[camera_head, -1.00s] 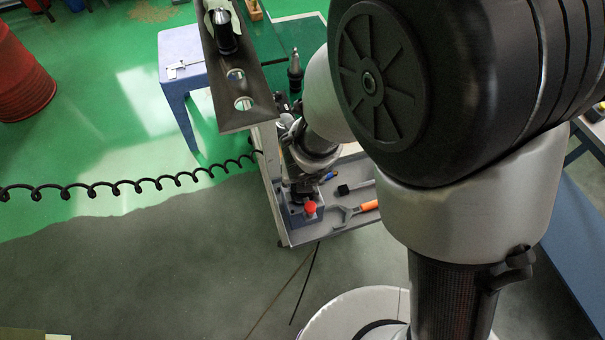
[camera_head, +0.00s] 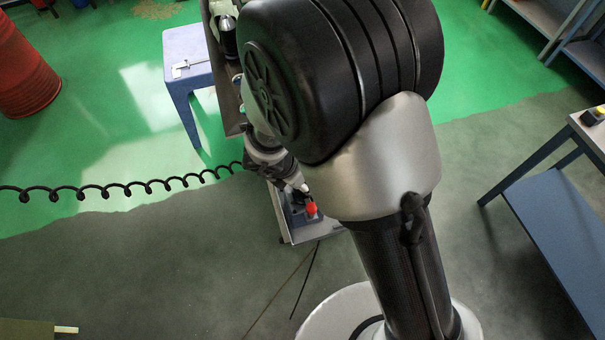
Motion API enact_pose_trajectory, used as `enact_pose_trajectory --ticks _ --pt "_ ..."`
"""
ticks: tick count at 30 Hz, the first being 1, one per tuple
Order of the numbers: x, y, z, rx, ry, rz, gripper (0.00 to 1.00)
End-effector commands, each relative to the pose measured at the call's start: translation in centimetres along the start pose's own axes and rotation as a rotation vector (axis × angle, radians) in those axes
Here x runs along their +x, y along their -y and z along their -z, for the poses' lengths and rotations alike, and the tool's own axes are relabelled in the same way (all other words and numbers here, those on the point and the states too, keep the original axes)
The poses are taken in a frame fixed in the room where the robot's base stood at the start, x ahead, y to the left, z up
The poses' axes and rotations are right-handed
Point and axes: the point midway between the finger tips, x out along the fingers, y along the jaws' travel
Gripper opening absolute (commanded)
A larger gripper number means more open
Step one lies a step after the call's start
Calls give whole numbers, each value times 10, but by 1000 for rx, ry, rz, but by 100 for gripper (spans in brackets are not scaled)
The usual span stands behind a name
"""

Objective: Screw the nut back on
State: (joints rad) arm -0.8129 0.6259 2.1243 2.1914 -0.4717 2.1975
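My gripper (camera_head: 302,192) is at the cart, low and just above a red knob (camera_head: 311,209). The knob sits on a small blue-grey block (camera_head: 296,216) at the cart's tray corner. My fingers are tiny and partly hidden, so I cannot tell whether they are open or shut, or whether they touch anything. A black and silver tool holder (camera_head: 228,42) stands upright in the cart's upper rail (camera_head: 226,92). I cannot make out a nut in this view. My own arm covers most of the cart.
The cart tray's front edge (camera_head: 318,235) shows below the block. A blue stool (camera_head: 188,50) with a caliper (camera_head: 190,66) stands left of the cart. A coiled black hose (camera_head: 120,190) crosses the left. A blue workbench (camera_head: 560,185) stands at the right, with open floor between.

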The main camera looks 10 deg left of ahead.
Motion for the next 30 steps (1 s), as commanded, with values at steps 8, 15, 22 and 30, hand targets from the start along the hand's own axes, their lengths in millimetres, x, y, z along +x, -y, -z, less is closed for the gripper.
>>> enact_pose_trajectory --ticks 8,15,22,30 --pt "-1 -3 -3 228 3 91 9" --pt "0 -2 -2 225 3 90 52" --pt "0 -2 -1 223 2 91 67" --pt "0 -2 0 221 1 91 70"
